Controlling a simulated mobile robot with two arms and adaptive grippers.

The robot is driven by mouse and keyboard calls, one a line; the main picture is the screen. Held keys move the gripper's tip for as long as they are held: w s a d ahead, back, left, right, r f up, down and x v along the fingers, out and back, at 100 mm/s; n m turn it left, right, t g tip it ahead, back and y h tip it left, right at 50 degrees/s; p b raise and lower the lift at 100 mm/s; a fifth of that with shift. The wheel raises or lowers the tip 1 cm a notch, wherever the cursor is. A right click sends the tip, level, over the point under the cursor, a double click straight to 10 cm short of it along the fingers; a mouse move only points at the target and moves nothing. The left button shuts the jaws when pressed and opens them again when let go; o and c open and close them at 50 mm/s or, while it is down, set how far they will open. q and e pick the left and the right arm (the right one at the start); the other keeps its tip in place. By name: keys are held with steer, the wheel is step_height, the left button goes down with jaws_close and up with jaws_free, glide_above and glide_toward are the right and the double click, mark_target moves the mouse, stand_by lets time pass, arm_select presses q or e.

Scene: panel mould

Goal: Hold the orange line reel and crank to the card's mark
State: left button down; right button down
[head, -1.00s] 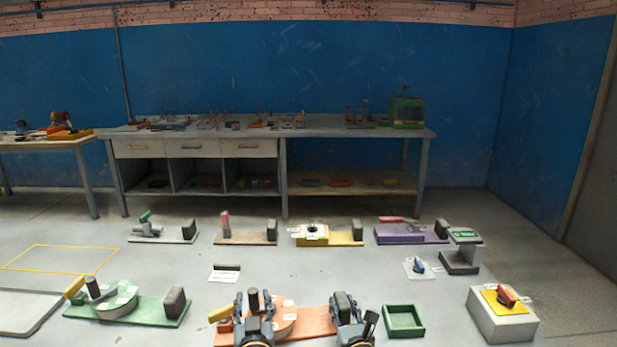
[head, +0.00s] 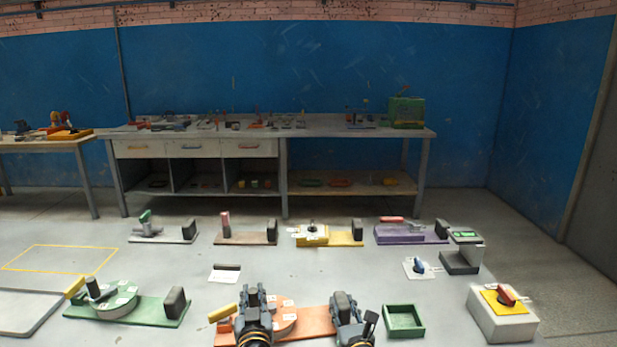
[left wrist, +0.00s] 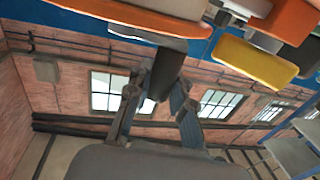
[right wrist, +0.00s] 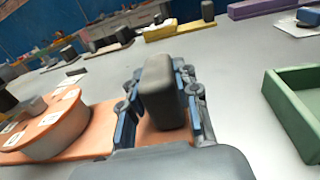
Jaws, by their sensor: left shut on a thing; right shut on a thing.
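The orange line reel has an orange base (head: 318,315) with a round drum (head: 287,317) bearing white labels; the drum also shows in the right wrist view (right wrist: 48,138). My left gripper (head: 255,295) is shut on the reel's dark crank knob (left wrist: 162,70), at the drum's left side in the head view. In the head view the gripper hides most of the knob. My right gripper (head: 343,302) is shut on the upright dark block (right wrist: 160,92) at the base's right end. A small white card (head: 224,276) with a dark holder stands behind the reel; its mark is too small to read.
A yellow piece (head: 221,313) sits at the base's left end. A green reel (head: 115,305) stands to the left, a green open tray (head: 404,334) close to the right. A grey box with a red knob (head: 503,315) is further right. Several fixtures line the back.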

arm_select(q)
steer(key=shift+w+f+h, duration=0.1)
steer(key=shift+h, duration=0.2)
steer(key=m+h, duration=0.1)
steer(key=h, duration=0.1)
steer(key=w+m+h, duration=0.1)
steer(key=m+h, duration=0.1)
steer(key=shift+a, duration=0.1)
steer(key=shift+w+d+m+g+h, duration=0.15)
steer(key=shift+w+m+g+h, duration=0.1)
steer(key=shift+m+h, duration=0.8)
steer(key=shift+w+d+m+g+h, duration=0.1)
steer(key=shift+w+m+g+h, duration=0.3)
steer(key=shift+h, duration=1.05)
steer(key=shift+s+m, duration=0.1)
steer(key=shift+m, duration=0.25)
steer(key=m+h, duration=0.1)
steer(key=m+g+h, duration=0.1)
steer(key=h, duration=0.1)
steer(key=shift+w+d+r+g, duration=0.1)
steer(key=shift+w+r+g, duration=0.15)
steer(key=shift+w, duration=0.15)
steer(key=c, duration=1.1)
jaws_free()
steer(key=shift+s+d+f, duration=0.1)
steer(key=shift+d+f, duration=0.05)
steer(key=shift+f, duration=0.05)
steer(key=shift+c, duration=0.2)
steer(key=shift+s, duration=0.1)
